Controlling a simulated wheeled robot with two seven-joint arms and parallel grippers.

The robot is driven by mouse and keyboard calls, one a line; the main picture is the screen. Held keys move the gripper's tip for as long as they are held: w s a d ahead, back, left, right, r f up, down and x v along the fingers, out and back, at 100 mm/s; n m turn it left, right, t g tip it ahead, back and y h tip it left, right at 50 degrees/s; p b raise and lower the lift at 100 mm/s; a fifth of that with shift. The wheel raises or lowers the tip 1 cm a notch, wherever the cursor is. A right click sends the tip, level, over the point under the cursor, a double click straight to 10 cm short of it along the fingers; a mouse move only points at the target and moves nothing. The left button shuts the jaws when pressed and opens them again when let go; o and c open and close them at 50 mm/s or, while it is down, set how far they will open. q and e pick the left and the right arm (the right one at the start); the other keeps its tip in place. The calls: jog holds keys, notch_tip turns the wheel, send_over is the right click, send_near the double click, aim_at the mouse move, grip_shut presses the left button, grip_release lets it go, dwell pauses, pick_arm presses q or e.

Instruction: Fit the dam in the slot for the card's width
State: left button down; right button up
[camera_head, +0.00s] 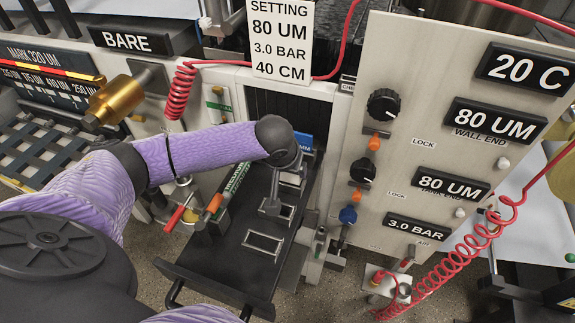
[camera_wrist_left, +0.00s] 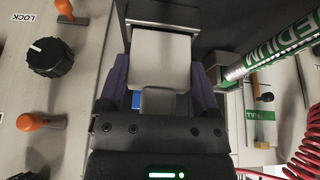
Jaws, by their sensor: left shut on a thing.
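My left gripper (camera_head: 290,175) reaches down over the black tray at the middle of the head view. In the left wrist view, its purple fingers (camera_wrist_left: 160,88) are shut on a pale grey block, the dam (camera_wrist_left: 160,55), with a narrower grey part between them. Whether the dam touches the tray is hidden by my wrist. The tray (camera_head: 205,262) has rectangular framed slots, the near one (camera_head: 263,243) empty. The setting card (camera_head: 281,40) reads 80 UM, 3.0 BAR, 40 CM. A blue label (camera_head: 306,142) behind my wrist is mostly covered. My right gripper is out of view.
A pale control panel (camera_head: 400,150) with knobs and readouts stands close at the right of the tray. A green and white marked rod (camera_head: 236,178) lies along its left side. Red coiled hoses (camera_head: 180,88) hang on both sides.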

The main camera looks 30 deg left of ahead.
aim_at(291, 178)
pick_arm(q)
jog(key=shift+f, duration=0.35)
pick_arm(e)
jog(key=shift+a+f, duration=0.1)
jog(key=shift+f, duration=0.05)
pick_arm(q)
jog(key=shift+f, duration=0.1)
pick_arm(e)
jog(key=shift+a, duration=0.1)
pick_arm(q)
jog(key=shift+f, duration=0.35)
jog(key=shift+f+b, duration=0.1)
jog(key=shift+b, duration=0.2)
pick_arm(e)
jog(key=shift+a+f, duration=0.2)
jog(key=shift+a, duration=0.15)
pick_arm(q)
jog(key=shift+f, duration=0.3)
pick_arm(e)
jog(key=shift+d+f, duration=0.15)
pick_arm(q)
jog(key=shift+c, duration=1)
grip_release()
jog(key=shift+o, duration=1)
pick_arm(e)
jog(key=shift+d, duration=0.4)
